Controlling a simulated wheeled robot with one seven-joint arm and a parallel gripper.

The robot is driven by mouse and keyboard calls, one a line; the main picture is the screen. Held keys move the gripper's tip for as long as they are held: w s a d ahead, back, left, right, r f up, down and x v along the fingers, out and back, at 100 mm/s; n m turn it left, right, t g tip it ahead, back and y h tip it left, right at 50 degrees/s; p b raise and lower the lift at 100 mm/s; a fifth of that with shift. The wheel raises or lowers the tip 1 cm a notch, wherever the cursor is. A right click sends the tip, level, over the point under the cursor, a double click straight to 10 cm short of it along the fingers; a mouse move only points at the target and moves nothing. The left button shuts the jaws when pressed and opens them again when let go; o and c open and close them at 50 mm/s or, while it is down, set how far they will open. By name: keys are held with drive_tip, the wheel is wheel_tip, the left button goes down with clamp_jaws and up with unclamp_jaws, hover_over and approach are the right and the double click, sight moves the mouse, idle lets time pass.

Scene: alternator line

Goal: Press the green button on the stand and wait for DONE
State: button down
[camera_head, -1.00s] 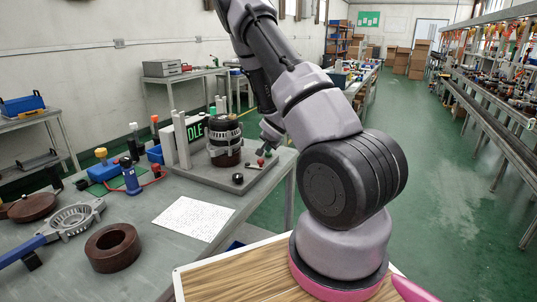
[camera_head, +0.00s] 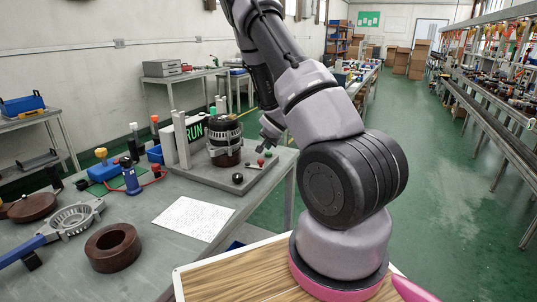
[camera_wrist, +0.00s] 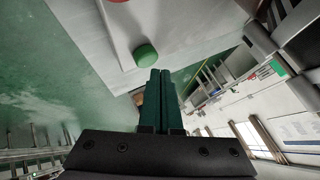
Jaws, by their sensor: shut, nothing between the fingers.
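The test stand (camera_head: 215,180) is a grey plate on the bench. Its display (camera_head: 194,131) reads RUN in green. A dark cylindrical unit with a metal band (camera_head: 225,142) stands upright on it. The green button (camera_head: 268,153) is at the stand's right end, behind a red button (camera_head: 261,161). The green button also shows in the wrist view (camera_wrist: 146,56), just beyond the fingertips. My gripper (camera_wrist: 161,72) is shut and empty, its dark green fingers close to the button. In the head view my gripper (camera_head: 268,141) is just above it; the gap is too small to judge.
A white sheet (camera_head: 194,218), a brown ring (camera_head: 112,247), a grey metal housing (camera_head: 75,217) and a blue cylinder (camera_head: 131,178) lie or stand on the bench left of the stand. A wooden-topped surface (camera_head: 235,275) is in front. The green floor to the right is open.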

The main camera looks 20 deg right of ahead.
drive_tip(key=shift+r, duration=0.15)
drive_tip(key=shift+r, duration=2.5)
drive_tip(key=shift+r, duration=0.15)
wheel_tip(320, 180, up, 10)
hover_over(268, 154)
drive_tip(key=s+a, duration=0.2)
drive_tip(key=s, duration=0.2)
drive_tip(key=s+a+r+n+y, duration=0.2)
drive_tip(key=s+a+r, duration=0.3)
drive_tip(key=s+r, duration=0.55)
drive_tip(key=s+a+r+n+y, duration=0.1)
drive_tip(key=s+a+r+n, duration=0.2)
drive_tip(key=s, duration=0.7)
drive_tip(key=s+a+r+n+g+y, duration=0.1)
drive_tip(key=s+a+r+n, duration=0.2)
drive_tip(key=s+a+r, duration=0.4)
drive_tip(key=s, duration=0.4)
drive_tip(key=shift+s+a+g+y, duration=0.15)
drive_tip(key=shift+a+g+y, duration=0.15)
